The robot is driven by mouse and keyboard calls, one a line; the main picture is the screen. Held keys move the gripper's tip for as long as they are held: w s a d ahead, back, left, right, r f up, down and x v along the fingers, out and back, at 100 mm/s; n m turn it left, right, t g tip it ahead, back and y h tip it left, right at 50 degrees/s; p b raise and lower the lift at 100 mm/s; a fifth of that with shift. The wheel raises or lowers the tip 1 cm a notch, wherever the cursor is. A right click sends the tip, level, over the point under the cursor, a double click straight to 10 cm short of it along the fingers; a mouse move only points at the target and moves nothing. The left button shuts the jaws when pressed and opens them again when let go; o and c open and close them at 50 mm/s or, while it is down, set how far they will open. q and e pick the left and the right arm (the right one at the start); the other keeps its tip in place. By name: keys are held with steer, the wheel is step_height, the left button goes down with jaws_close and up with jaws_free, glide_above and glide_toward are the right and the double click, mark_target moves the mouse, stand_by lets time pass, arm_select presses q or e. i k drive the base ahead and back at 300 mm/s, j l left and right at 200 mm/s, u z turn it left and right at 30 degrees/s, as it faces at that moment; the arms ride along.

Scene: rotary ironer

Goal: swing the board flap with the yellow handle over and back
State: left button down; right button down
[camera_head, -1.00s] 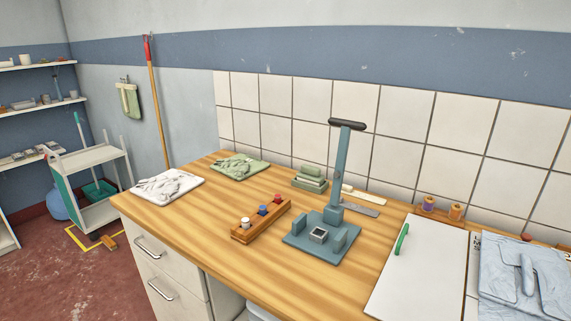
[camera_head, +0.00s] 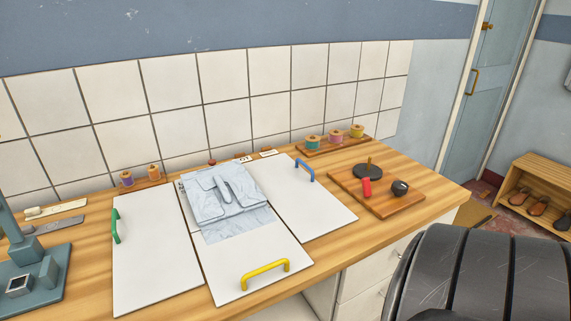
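The folding board lies flat on the wooden worktop as several white panels. The yellow handle (camera_head: 265,273) is on the front edge of the bottom flap (camera_head: 236,265). The green handle (camera_head: 115,226) is on the left flap (camera_head: 158,255), and the blue handle (camera_head: 306,169) is on the right flap (camera_head: 317,202). A light blue shirt (camera_head: 224,195) lies folded on the middle panel, its lower end reaching onto the bottom flap. A dark arm link of mine fills the lower right. Neither gripper is in view.
A teal press (camera_head: 38,270) stands on the worktop (camera_head: 85,285) at the left. A wooden board (camera_head: 376,190) with a red-handled tool lies right of the flaps. Thread spools stand on racks (camera_head: 330,147) along the tiled wall. A shoe shelf (camera_head: 541,187) stands at the far right.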

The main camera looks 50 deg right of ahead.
mark_target(240, 266)
steer(key=z, duration=1.4)
